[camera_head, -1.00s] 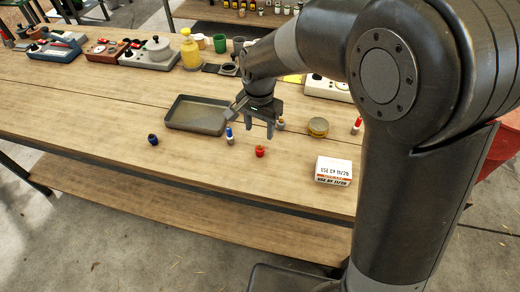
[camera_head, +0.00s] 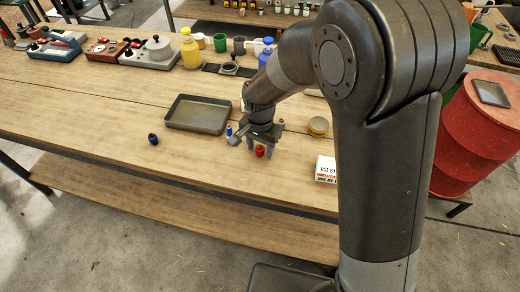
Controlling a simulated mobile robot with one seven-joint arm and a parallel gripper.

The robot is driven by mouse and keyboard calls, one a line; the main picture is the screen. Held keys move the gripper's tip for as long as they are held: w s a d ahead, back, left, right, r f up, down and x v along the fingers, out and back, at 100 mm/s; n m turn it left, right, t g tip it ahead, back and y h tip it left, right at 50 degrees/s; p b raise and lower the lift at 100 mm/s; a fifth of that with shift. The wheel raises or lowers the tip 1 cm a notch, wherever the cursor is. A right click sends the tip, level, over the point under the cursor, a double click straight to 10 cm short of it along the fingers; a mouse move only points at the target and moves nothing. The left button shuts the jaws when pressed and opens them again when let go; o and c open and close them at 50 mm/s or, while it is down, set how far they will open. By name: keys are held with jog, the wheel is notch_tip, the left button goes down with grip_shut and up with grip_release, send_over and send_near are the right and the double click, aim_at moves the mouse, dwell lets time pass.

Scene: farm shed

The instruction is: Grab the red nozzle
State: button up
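The red nozzle (camera_head: 260,151) stands on the wooden table near its front edge. My gripper (camera_head: 261,153) is low over it, pointing down, with its fingers apart and the red nozzle showing between them. I cannot tell whether either finger touches it. The nozzle's upper part is close under my gripper's body.
A blue-topped nozzle (camera_head: 229,131) is close to my gripper's left side. A dark blue nozzle (camera_head: 153,139) lies farther left. The left front table is clear.

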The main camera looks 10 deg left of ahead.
jog(key=c, duration=1)
jog(key=shift+r, duration=0.15)
